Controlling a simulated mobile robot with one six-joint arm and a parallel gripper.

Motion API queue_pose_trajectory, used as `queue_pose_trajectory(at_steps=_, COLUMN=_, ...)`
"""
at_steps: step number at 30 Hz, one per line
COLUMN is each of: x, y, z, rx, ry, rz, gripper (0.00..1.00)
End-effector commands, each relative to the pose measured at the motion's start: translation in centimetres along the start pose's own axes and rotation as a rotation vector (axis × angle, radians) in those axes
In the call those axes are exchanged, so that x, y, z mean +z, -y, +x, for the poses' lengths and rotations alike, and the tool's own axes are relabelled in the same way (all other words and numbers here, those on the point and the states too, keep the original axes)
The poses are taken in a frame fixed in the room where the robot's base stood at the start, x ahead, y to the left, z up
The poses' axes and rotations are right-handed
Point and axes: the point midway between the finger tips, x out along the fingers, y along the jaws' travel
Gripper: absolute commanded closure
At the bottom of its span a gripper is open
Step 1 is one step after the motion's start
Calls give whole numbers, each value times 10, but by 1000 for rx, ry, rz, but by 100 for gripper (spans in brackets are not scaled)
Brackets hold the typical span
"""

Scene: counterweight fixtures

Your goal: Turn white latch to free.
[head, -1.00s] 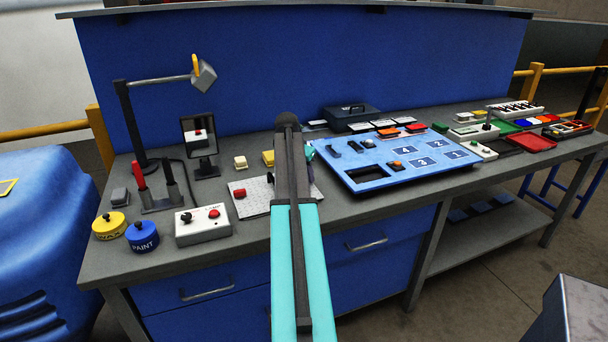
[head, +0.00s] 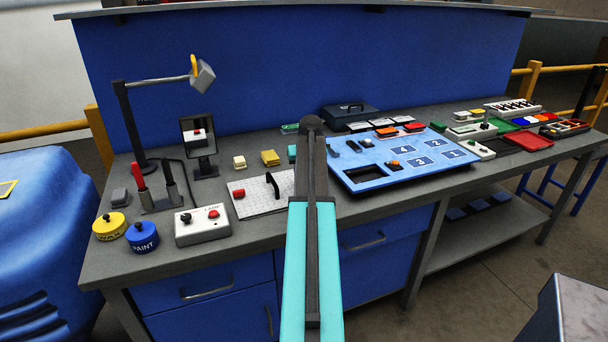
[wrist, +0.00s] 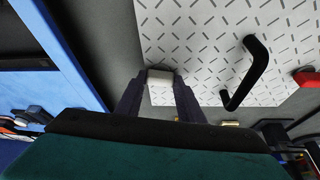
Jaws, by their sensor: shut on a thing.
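My gripper (wrist: 160,84) shows in the wrist view with its two dark fingers on either side of a small white block, the white latch (wrist: 160,76). It is shut on this latch. The latch lies at the corner of the patterned light plate (wrist: 195,35). The plate also shows in the head view (head: 255,201), where my arm covers its right end. The gripper and latch are hidden behind my arm there. The fingers partly cover the latch, so its exact angle is hard to tell.
A black handle (wrist: 252,70) stands up from the plate, close beside my gripper. A red knob (head: 239,193) sits at the plate's left end. A blue numbered board (head: 350,183) lies just right of my arm. A white lamp box (head: 203,227) stands front left.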

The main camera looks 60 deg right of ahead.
Motion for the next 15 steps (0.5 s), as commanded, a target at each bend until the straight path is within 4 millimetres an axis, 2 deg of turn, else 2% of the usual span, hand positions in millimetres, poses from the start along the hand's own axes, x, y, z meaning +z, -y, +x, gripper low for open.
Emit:
queue_pose_trajectory(at_steps=6, x=0, y=-2, z=0, rx=-48, ry=1, rz=-111, gripper=88)
queue_pose_trajectory(at_steps=15, x=0, y=-2, z=0, rx=-77, ry=1, rz=-183, gripper=88)
